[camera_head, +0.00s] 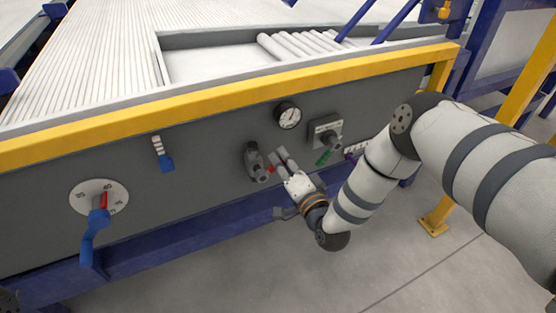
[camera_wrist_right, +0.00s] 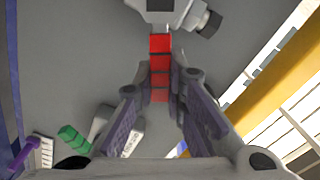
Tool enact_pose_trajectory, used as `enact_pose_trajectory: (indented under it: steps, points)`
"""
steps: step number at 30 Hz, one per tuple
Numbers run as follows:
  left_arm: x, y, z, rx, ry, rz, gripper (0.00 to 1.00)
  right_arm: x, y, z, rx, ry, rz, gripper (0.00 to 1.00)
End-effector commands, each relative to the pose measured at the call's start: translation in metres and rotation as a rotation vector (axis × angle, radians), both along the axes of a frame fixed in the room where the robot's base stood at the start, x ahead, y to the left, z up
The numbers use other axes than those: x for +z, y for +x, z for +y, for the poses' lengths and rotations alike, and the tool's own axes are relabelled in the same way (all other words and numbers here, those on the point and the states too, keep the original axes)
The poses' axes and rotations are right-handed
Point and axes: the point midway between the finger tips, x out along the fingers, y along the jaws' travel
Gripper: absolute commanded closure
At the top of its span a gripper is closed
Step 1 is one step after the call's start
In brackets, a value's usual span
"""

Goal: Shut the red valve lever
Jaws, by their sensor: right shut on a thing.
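The red valve lever (camera_wrist_right: 160,44) extends from a grey valve body (camera_wrist_right: 166,10) at the top of the right wrist view, down between my fingers. In the head view only a small bit of the red lever (camera_head: 271,169) shows beside the valve body (camera_head: 255,161) on the dark panel. My right gripper (camera_head: 282,160) is at the valve's right side, shut on the red lever. The lever runs between both fingers in the right wrist view (camera_wrist_right: 160,88). Its lower end is partly hidden between the fingers. My left gripper is not in view.
A round gauge (camera_head: 288,115) and a knob box (camera_head: 325,132) with a green lever (camera_head: 324,157) are close to my right gripper. A blue-handled dial (camera_head: 98,197) and a blue switch (camera_head: 165,161) are further left. A yellow rail (camera_head: 230,90) runs above the panel.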

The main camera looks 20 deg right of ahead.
Motion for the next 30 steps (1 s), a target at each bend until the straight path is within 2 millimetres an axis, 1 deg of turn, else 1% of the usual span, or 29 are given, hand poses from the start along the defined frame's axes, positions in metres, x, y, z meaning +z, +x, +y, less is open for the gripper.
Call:
enact_pose_trajectory:
  steps: [1,3,9,15,22,30]
  points:
    - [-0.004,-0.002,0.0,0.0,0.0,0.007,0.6,-0.008,-0.001,-0.002,-0.002,0.042,0.007,1.0]
    - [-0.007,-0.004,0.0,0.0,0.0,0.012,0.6,-0.011,-0.001,-0.003,-0.001,0.104,0.01,1.0]
    - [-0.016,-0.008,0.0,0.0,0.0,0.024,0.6,-0.02,-0.001,-0.005,-0.001,0.26,0.015,1.0]
    - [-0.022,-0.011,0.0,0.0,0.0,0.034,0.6,-0.026,-0.001,-0.006,0.0,0.375,0.018,1.0]
    - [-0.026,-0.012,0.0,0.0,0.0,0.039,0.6,-0.03,-0.001,-0.005,0.002,0.451,0.021,1.0]
    - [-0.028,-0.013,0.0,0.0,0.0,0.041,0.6,-0.031,-0.001,-0.005,0.002,0.48,0.022,1.0]
